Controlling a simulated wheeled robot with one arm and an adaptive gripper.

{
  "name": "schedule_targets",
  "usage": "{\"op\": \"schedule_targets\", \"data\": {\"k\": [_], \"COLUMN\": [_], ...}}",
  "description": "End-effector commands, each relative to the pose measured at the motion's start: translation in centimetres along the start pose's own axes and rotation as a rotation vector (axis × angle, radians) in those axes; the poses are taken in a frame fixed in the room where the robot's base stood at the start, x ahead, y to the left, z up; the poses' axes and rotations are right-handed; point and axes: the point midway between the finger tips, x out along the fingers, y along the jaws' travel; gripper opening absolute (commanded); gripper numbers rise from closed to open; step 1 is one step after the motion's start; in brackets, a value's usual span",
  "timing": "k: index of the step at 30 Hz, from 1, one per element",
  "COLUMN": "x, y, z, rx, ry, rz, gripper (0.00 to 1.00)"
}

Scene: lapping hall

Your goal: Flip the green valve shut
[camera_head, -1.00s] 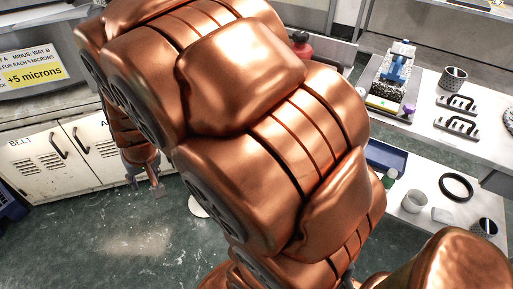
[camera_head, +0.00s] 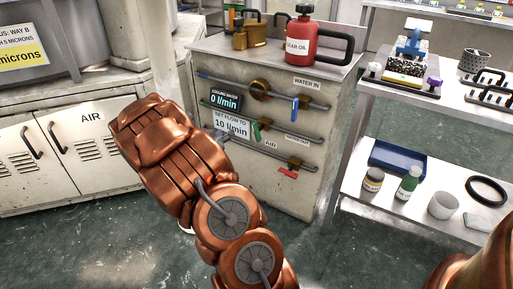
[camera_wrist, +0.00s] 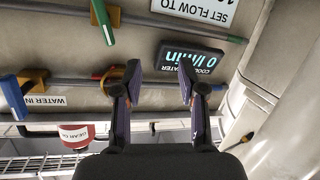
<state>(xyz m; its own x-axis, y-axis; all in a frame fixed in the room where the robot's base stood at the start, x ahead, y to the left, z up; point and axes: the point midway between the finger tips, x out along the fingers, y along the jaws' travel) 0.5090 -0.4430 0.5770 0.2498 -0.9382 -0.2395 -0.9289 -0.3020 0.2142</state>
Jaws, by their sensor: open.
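The green valve handle (camera_head: 256,132) is on the middle pipe of the grey cabinet (camera_head: 315,190). My gripper (camera_wrist: 163,80) is open and empty in front of the panel, by the upper pipe and below the flow display (camera_wrist: 190,60). The green handle is outside the fingers, up and left of them, not touched. In the head view my arm hides most of the gripper.
A blue handle (camera_head: 296,108) is on the upper pipe and a red handle (camera_head: 288,174) on the lower one. The display (camera_head: 226,101) reads 0 l/min above a 10 l/min label. A red oil can (camera_head: 300,45) stands on top. A white shelf bench (camera_head: 420,225) is at right.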

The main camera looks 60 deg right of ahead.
Motion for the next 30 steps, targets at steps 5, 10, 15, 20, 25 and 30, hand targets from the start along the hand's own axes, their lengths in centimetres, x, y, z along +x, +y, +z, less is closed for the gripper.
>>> {"op": "schedule_targets", "data": {"k": [5, 10, 15, 20, 25, 30], "x": [3.2, 4.0, 4.5, 5.8, 7.5, 9.1], "y": [3.8, 5.8, 6.5, 6.8, 7.2, 7.7], "z": [4.4, 5.3, 5.2, 5.0, 4.7, 4.5], "rx": [-0.05, -0.079, -0.083, -0.082, -0.079, -0.083], "ry": [0.107, 0.163, 0.176, 0.173, 0.174, 0.174], "rz": [0.174, 0.259, 0.28, 0.279, 0.278, 0.277], "gripper": [0.41, 0.41, 0.41, 0.41, 0.41, 0.41]}}
